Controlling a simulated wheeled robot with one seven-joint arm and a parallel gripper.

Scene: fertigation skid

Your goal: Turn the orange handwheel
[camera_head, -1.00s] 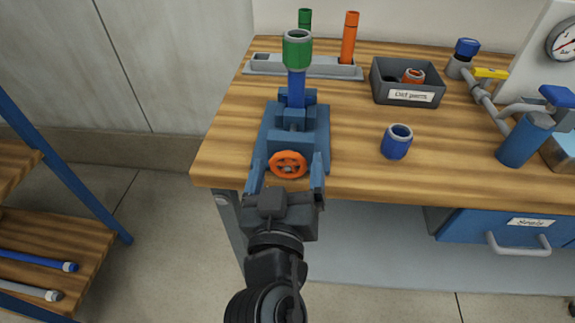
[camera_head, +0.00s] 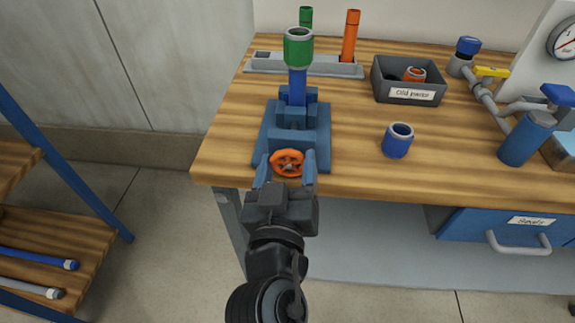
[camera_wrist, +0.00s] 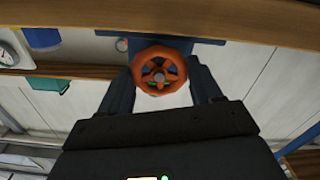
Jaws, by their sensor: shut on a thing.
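The orange handwheel (camera_head: 287,163) is on the front of a blue vise (camera_head: 312,150) at the table's front edge. In the wrist view the handwheel (camera_wrist: 160,70) faces me, with a finger on each side of it. My gripper (camera_head: 286,168) is shut on the handwheel's rim from left and right. The vise's jaws hold an upright blue pipe (camera_head: 297,88) with a green collar (camera_head: 298,48) on top.
A blue cup-like fitting (camera_head: 397,141) stands right of the vise. Behind are a grey rack (camera_head: 265,66) with green and orange tubes and a dark bin (camera_head: 408,94) labelled "Old parts". Pipework with a blue cylinder (camera_head: 522,142) is at right.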

